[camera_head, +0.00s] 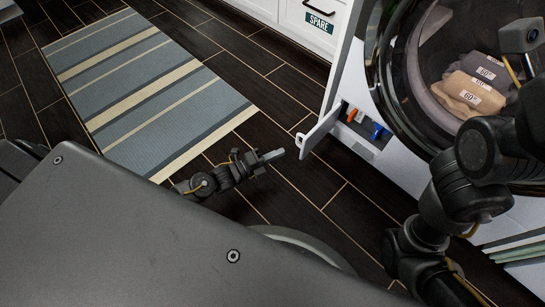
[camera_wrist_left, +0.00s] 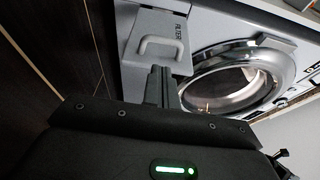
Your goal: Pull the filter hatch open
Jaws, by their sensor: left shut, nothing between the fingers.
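The filter hatch (camera_head: 322,128) is a pale panel low on the white washing machine (camera_head: 338,75). It stands swung outward, and its compartment (camera_head: 365,138) with an orange and a blue part shows behind it. In the left wrist view the hatch (camera_wrist_left: 172,58) shows its "FILTER" label and a grey bar handle (camera_wrist_left: 158,46). My left gripper (camera_head: 279,154) is shut and empty, just left of the hatch handle, with a small gap in the head view. Its fingers (camera_wrist_left: 160,70) overlap the hatch's lower part in the wrist view. My right gripper is out of view.
The round door (camera_head: 386,65) of the machine is above the hatch, with folded laundry (camera_head: 470,92) inside. My right arm crosses in front of the machine at the right. A striped rug (camera_head: 140,85) lies on the dark tiled floor, left of a white cabinet (camera_head: 290,12).

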